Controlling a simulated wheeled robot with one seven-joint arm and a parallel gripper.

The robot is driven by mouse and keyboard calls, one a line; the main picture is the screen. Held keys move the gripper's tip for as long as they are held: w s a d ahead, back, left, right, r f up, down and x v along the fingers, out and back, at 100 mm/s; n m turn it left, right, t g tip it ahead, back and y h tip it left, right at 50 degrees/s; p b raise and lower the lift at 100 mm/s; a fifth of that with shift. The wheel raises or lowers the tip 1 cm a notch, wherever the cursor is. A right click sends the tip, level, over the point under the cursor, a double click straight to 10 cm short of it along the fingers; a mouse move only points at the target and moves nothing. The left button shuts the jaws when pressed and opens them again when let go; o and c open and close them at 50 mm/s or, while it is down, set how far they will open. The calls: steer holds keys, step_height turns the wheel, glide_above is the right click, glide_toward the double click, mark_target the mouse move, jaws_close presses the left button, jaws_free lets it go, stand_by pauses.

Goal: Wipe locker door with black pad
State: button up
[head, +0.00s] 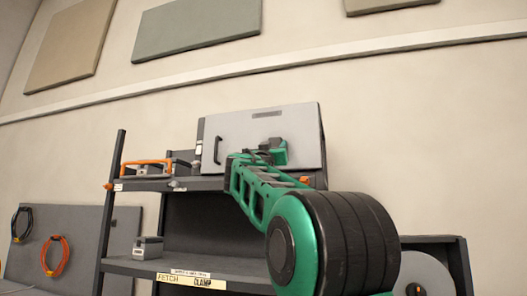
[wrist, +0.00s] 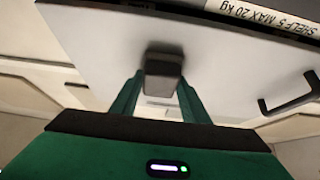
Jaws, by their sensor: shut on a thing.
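The locker door (head: 290,128) is a pale grey panel on the upper shelf in the head view. It has a dark handle (head: 217,150) on its left side. The door also fills much of the wrist view (wrist: 95,45), where its handle (wrist: 290,97) is at the right. My gripper (head: 266,153) is in front of the door, right of the handle. In the wrist view, its green fingers (wrist: 158,98) are shut on the black pad (wrist: 163,66). The pad is close to the door face with a dark shadow around it; I cannot tell if it touches.
An orange-handled item (head: 148,167) stands on the upper shelf left of the door. A small grey box (head: 148,247) stands on the lower shelf (head: 225,268). Black (head: 21,224) and orange (head: 55,256) cable loops hang on a panel at the left.

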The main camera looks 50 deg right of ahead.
steer(key=shift+s+d, duration=0.2)
steer(key=shift+s, duration=0.3)
steer(key=shift+s+d, duration=0.2)
steer(key=shift+s, duration=0.3)
steer(key=shift+w, duration=0.15)
steer(key=shift+w+a, duration=0.25)
steer(key=shift+w, duration=0.45)
steer(key=w+a, duration=0.2)
steer(key=w, duration=0.3)
steer(key=shift+w+a, duration=0.4)
steer(key=shift+a, duration=0.1)
steer(key=shift+s+a, duration=0.4)
steer(key=shift+a, duration=0.5)
steer(key=shift+s+a, duration=0.35)
steer(key=shift+a, duration=0.55)
steer(key=shift+s+a, duration=0.4)
steer(key=shift+a, duration=0.5)
steer(key=shift+a, duration=0.1)
